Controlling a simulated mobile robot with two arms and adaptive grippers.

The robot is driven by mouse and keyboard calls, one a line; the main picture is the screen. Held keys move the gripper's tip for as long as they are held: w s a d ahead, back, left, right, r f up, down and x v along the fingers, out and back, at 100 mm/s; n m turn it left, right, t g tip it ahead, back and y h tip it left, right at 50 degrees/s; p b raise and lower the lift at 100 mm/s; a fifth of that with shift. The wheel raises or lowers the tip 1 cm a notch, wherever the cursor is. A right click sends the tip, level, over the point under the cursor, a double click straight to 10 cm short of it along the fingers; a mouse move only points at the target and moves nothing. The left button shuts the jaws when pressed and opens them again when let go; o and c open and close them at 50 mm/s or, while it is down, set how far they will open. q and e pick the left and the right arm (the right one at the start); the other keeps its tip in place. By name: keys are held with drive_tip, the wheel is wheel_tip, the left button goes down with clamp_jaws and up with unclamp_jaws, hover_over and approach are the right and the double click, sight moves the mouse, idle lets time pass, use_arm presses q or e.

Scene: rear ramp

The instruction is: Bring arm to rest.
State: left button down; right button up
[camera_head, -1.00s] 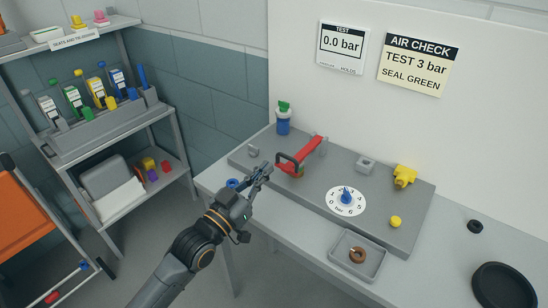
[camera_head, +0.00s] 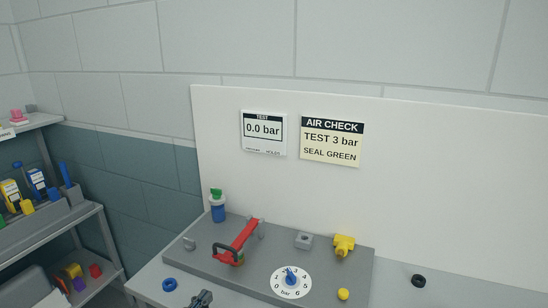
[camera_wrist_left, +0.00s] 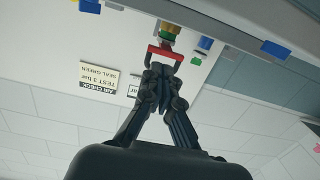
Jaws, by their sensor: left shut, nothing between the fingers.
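My left gripper (camera_head: 201,298) shows at the bottom edge of the head view, in front of the grey plate and left of the dial. Its fingers are together and empty, and the rest of the arm is out of frame. In the left wrist view the shut fingers (camera_wrist_left: 158,78) are in front of the red lever (camera_wrist_left: 165,56), which appears just beyond their tips; the view looks upside down. The red lever (camera_head: 243,238) lies on the grey test plate (camera_head: 210,250) in the head view.
A blue ring (camera_head: 169,285) and black ring (camera_head: 418,280) lie on the bench. A shelf (camera_head: 85,216) stands left. The display (camera_head: 263,132) reads 0.0 bar.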

use_arm(q)
drive_tip(key=s+a+f+n+g+y, duration=0.1)
drive_tip(key=s+f+g+y, duration=0.1)
drive_tip(key=s+f+g, duration=0.45)
drive_tip(key=s+a+f+g+y, duration=0.15)
drive_tip(key=s+f, duration=0.25)
drive_tip(key=s, duration=0.6)
drive_tip(key=s+a+f+n+g+y, duration=0.1)
drive_tip(key=s+f+g+y, duration=0.1)
drive_tip(key=s+f+g, duration=0.45)
drive_tip(key=s+f, duration=0.2)
drive_tip(key=f, duration=1.1)
drive_tip(key=s+f, duration=0.2)
drive_tip(key=f, duration=1.1)
drive_tip(key=s+a+f, duration=0.2)
drive_tip(key=s+f, duration=1.3)
drive_tip(key=s, duration=0.1)
drive_tip(key=shift+a+f+m+g, duration=0.2)
drive_tip(key=shift+a+m+g, duration=0.05)
drive_tip(key=shift+m+g, duration=0.15)
